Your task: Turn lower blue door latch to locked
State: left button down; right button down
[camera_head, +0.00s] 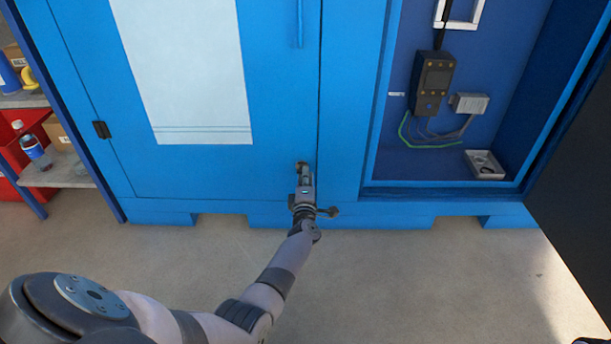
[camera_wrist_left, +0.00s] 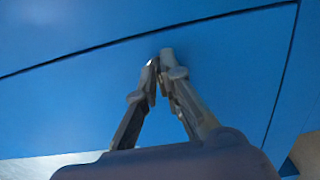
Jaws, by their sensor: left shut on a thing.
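The blue door (camera_head: 280,110) is closed, with a white sheet on it. The lower latch (camera_head: 301,165) is a small grey piece near the door's lower right edge, mostly hidden by my left gripper (camera_head: 304,182). In the left wrist view, the fingers of my left gripper (camera_wrist_left: 161,80) come together at the door and are shut on the small grey latch (camera_wrist_left: 167,53). The dark door seam runs just beyond it. The latch's exact angle is hard to tell.
To the right, an open blue compartment holds a dark control box (camera_head: 433,83), a grey socket box (camera_head: 469,103) and cables. A dark panel (camera_head: 580,190) stands at the far right. Shelves with a bottle (camera_head: 33,148) are at the left. The floor in front is clear.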

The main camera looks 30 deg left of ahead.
dwell(0.3)
pick_arm(q)
jog(key=c, duration=2)
grip_release()
jog(key=shift+o, duration=1.4)
jog(key=shift+s+d, duration=0.1)
jog(key=v, duration=0.7)
jog(key=shift+s, duration=0.15)
